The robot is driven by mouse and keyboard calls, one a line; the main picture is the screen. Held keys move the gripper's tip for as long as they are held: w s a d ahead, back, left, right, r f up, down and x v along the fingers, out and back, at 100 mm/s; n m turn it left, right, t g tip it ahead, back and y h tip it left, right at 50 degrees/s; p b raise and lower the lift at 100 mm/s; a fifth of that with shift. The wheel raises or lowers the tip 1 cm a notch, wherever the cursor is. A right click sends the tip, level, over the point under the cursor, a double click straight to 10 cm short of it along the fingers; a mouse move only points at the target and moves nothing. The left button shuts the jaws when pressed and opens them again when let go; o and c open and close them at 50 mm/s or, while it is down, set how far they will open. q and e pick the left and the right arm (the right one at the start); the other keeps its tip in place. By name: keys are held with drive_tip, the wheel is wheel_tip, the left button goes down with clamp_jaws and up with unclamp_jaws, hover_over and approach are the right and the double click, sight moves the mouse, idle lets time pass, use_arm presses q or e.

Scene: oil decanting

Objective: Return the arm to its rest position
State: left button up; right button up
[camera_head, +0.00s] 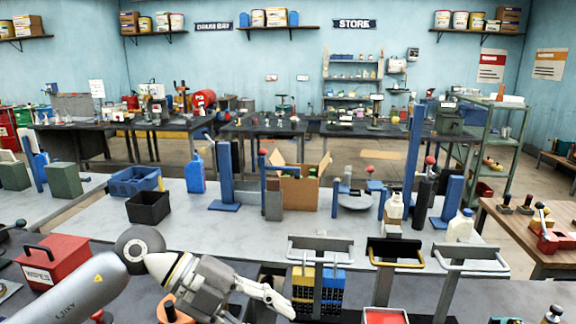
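My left arm comes in from the lower left and bends at a grey joint. Its gripper (284,302) points right and sits low in front of the workbench, left of the blue and yellow crates (318,285). The light fingers lie close together in this view, and I cannot tell whether they are open or shut. I see nothing held between them. My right arm and gripper are not in view.
A red wipes box (52,262) stands beside the arm. Metal-handled frames (320,243) stand to the right. The grey bench (270,235) behind holds a black bin (148,207), a blue jug (196,172), a cardboard box (300,190) and white bottles (394,208).

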use_arm(q)
drive_tip(key=d+r+n+t+h, duration=0.5)
drive_tip(key=r+t+h, duration=0.2)
drive_tip(key=r+h, duration=0.35)
drive_tip(key=w+a+f+n+t+y, duration=0.4)
drive_tip(key=a+n+t+y, duration=0.35)
drive_tip(key=n, duration=0.25)
drive_tip(key=w+a+f+n+t+y, duration=0.4)
drive_tip(key=a+f+n+t+y, duration=0.15)
drive_tip(key=n+t+y, duration=0.35)
drive_tip(key=s+a+f+n+g+y, duration=0.2)
drive_tip(key=a+f+n+g+y, duration=0.3)
drive_tip(key=f, duration=0.4)
drive_tip(key=s+a+f+g+y, duration=0.1)
drive_tip(key=s+a+f+g, duration=0.3)
drive_tip(key=s+f+g, duration=0.95)
drive_tip(key=s+f, duration=0.8)
drive_tip(key=s, duration=0.3)
wheel_tip(320, 180, down, 31)
drive_tip(key=s+g+b, duration=0.2)
drive_tip(key=b, duration=0.3)
drive_tip(key=s+a+f+b, duration=0.1)
drive_tip(key=s+f+b, duration=0.1)
drive_tip(key=s+f, duration=0.6)
drive_tip(key=s+a+f+b, duration=0.2)
drive_tip(key=s+f, duration=0.6)
drive_tip(key=f, duration=0.5)
drive_tip(key=shift+s+a+g+b, duration=0.15)
drive_tip(key=shift+s+g+b, duration=0.15)
drive_tip(key=shift+g+b, duration=0.15)
